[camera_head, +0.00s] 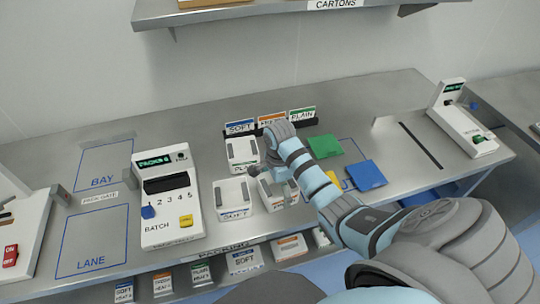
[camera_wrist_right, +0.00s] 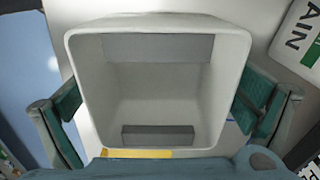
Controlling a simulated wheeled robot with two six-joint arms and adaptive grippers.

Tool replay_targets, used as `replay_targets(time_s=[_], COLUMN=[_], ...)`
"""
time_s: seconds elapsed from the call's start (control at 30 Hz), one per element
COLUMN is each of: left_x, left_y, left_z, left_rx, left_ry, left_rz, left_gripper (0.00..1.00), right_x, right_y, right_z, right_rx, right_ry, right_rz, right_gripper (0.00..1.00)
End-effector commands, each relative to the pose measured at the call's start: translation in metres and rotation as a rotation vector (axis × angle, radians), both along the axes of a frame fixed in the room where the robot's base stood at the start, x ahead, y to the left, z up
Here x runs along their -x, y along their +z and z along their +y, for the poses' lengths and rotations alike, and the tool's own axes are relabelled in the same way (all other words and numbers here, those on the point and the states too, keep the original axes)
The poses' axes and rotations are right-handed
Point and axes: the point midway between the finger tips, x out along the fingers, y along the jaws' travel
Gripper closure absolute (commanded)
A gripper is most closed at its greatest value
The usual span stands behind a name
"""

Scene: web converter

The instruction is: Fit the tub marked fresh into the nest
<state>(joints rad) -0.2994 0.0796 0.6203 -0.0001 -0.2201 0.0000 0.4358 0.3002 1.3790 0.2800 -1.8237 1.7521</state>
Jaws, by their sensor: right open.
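My right gripper (camera_head: 270,172) is over a white open-topped tub (camera_head: 279,195) at the front right of the tub group. In the right wrist view the fingers stand apart, one on each side of this tub (camera_wrist_right: 160,85), which looks empty. A yellow-orange strip shows at its near edge. Its lettering is not readable, so I cannot confirm it says fresh. A tub marked soft (camera_head: 233,196) stands to its left, and a tub marked plain (camera_head: 243,153) behind. I cannot pick out the nest for sure. My left gripper is not in view.
Green (camera_head: 323,146) and blue (camera_head: 366,176) flat pieces lie right, near my arm. A batch machine (camera_head: 167,195) stands left. The outlined bay (camera_head: 104,165) and lane (camera_head: 92,241) areas are clear.

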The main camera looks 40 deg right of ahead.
Motion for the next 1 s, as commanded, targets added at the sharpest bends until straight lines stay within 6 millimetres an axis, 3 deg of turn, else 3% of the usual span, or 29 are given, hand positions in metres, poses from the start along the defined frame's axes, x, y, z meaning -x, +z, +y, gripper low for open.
replay_targets(time_s=[0.13,0.4,0.77,1.0], left_x=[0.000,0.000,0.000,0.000], left_y=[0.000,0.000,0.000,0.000], left_z=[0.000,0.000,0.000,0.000], left_rx=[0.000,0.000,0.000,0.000], left_ry=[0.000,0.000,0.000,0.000], left_rz=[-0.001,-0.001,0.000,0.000], left_gripper=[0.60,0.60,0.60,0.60], right_x=[0.000,-0.001,-0.002,-0.006], right_y=[0.000,0.000,0.003,0.021], right_z=[0.000,0.001,0.002,0.008], right_rx=[0.000,-0.001,-0.001,-0.001], right_ry=[0.000,0.002,0.005,0.018], right_rz=[-0.001,-0.001,-0.001,-0.002], right_gripper=[0.02,0.45,0.46,0.46])
